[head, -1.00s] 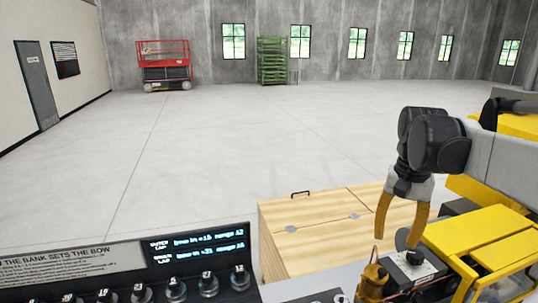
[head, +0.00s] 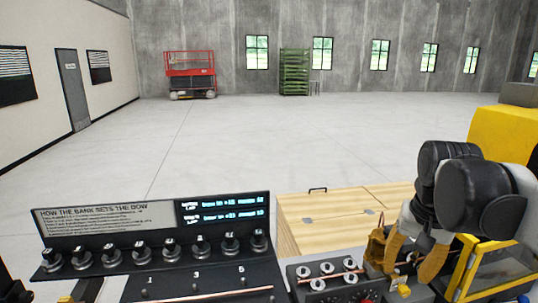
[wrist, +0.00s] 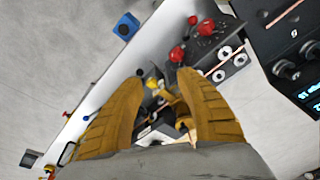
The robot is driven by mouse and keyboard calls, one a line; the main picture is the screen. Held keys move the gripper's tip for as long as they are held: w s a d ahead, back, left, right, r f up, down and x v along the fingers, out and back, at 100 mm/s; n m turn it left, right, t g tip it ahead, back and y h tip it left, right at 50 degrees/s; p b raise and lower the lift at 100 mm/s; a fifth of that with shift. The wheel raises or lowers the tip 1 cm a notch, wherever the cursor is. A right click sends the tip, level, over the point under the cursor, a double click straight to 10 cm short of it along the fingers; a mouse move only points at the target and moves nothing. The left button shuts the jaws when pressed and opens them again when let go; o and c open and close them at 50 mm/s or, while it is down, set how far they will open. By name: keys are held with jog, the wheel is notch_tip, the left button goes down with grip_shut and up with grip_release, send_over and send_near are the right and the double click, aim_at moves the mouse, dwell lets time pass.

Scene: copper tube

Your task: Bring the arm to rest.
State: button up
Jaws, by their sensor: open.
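My gripper (head: 412,270) is at the right of the head view, pointing down, with its two yellow fingers apart and nothing seen between them. In the wrist view the gripper (wrist: 162,78) is also open, above the bench end with its small fittings. My dark arm joints hide part of the bench behind. A copper tube (head: 215,295) lies along the black fixture at the bottom of the head view, well left of the gripper. A copper-coloured length also shows at the top right of the wrist view (wrist: 284,13).
A black control panel (head: 150,215) with several knobs stands at the left. A wooden crate (head: 325,215) stands behind. The floor beyond (head: 270,130) is clear.

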jog(key=s+a+f+n+t+b, duration=0.1)
jog(key=s+a+f+b, duration=0.2)
jog(key=f+b, duration=0.2)
jog(key=s+a+f+n+t+b, duration=0.2)
jog(key=f+b, duration=0.4)
jog(key=f, duration=0.6)
jog(key=s+a+f+n+t+b, duration=0.1)
jog(key=s+a+f+t+b, duration=0.1)
jog(key=s+a+f+b, duration=0.2)
notch_tip(320, 180, down, 4)
jog(key=shift+f+n+b, duration=0.25)
jog(key=shift+n+b, duration=0.15)
jog(key=shift+b, duration=0.7)
jog(key=shift+o, duration=0.4)
